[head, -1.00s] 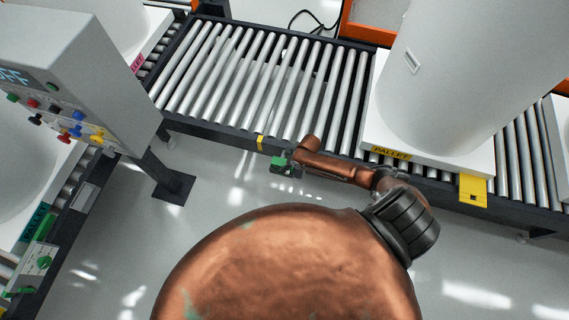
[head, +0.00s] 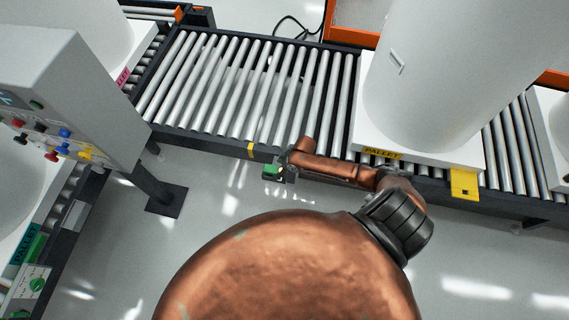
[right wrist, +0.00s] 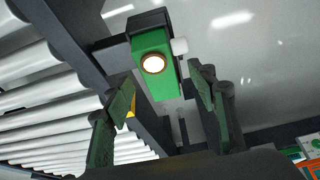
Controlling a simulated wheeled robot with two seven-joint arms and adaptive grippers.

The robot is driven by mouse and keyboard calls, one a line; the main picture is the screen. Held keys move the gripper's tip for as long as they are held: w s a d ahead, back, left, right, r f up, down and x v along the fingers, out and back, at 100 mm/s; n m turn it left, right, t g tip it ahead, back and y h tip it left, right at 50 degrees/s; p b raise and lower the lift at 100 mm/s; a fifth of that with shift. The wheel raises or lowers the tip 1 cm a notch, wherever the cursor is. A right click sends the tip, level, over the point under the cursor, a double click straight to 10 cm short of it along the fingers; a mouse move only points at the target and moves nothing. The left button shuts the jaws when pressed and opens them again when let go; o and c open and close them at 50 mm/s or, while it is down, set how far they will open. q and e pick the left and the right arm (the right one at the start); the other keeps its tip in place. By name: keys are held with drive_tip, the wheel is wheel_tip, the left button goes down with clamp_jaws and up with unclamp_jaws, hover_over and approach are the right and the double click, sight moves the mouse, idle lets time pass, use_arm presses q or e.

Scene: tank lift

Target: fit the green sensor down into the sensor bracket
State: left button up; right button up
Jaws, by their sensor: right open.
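The green sensor (head: 270,170) shows in the head view at the near edge of the roller conveyor, partly hidden by my right gripper (head: 285,172). In the right wrist view the green sensor (right wrist: 152,66) has a lit round lens and a small white knob on its side. Its far end meets the dark sensor bracket (right wrist: 147,21), which stands out from the conveyor rail. I cannot tell how deep the sensor sits in it. My right gripper (right wrist: 162,92) is open, its two fingers apart on either side below the sensor, with a gap to it. My left gripper is not in view.
The roller conveyor (head: 215,85) runs behind the sensor. A white tank (head: 440,80) stands on a pallet (head: 425,165) with a yellow block (head: 464,184) at the right. A control box (head: 75,90) stands at the left. Floor is free in front of the conveyor.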

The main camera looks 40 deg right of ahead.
drive_tip(key=v, duration=0.8)
drive_tip(key=shift+r, duration=0.15)
drive_tip(key=shift+d, duration=0.1)
drive_tip(key=s+d+f+m+h, duration=0.1)
drive_tip(key=s+d+f+m, duration=0.2)
drive_tip(key=f, duration=0.4)
drive_tip(key=s+d+f+h, duration=0.1)
drive_tip(key=s+d+f, duration=0.2)
drive_tip(key=s+f, duration=0.4)
drive_tip(key=s+d+f+m+h, duration=0.1)
drive_tip(key=s+d+f+m, duration=0.15)
drive_tip(key=f, duration=0.55)
drive_tip(key=s+a+f+g, duration=0.1)
drive_tip(key=s+a+f, duration=0.2)
drive_tip(key=s, duration=0.8)
drive_tip(key=s+a+f+g, duration=0.1)
drive_tip(key=s+a+f, duration=0.2)
drive_tip(key=s+f, duration=0.3)
drive_tip(key=s+a+f+m+g, duration=0.1)
drive_tip(key=s+a+f, duration=0.3)
drive_tip(key=s, duration=1.2)
drive_tip(key=shift+s+f, duration=0.4)
drive_tip(key=shift+f, duration=0.05)
